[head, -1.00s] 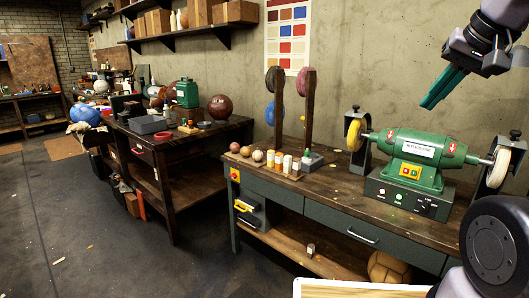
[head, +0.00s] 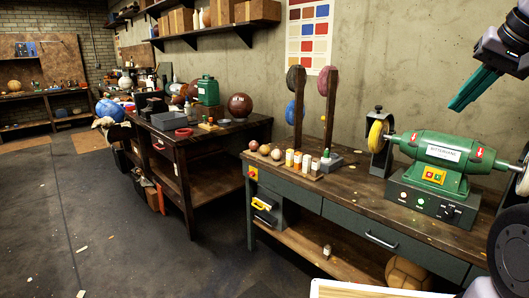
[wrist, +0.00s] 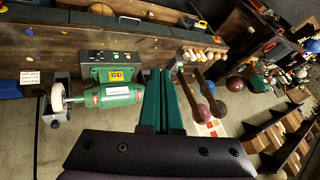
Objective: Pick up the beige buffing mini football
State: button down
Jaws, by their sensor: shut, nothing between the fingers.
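A row of mini balls sits at the left end of the green workbench (head: 345,221) in the head view: a reddish ball (head: 253,145), a tan ball (head: 265,150) and a pale beige ball (head: 277,154). The beige one looks like the mini football, but its shape and seams are too small to tell. In the wrist view small balls show on the bench, sideways and too small to tell apart. My gripper (head: 457,107) is shut and empty, high at the upper right, far from the balls. Its green fingers also show together in the wrist view (wrist: 163,80).
A green buffing machine (head: 443,160) stands on the bench's right. A large tan ball (head: 408,273) lies on the lower shelf. The floor at left is open.

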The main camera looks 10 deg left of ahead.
aim_at(264, 149)
jog(key=i+j+u, duration=0.15)
jog(key=i+j, duration=0.35)
jog(key=i+j+u, duration=0.15)
jog(key=i+j, duration=0.35)
jog(key=i+j+u, duration=0.15)
jog(key=i+j, duration=0.3)
jog(key=i+j+u, duration=0.15)
jog(key=i+j, duration=0.15)
jog(key=i, duration=0.35)
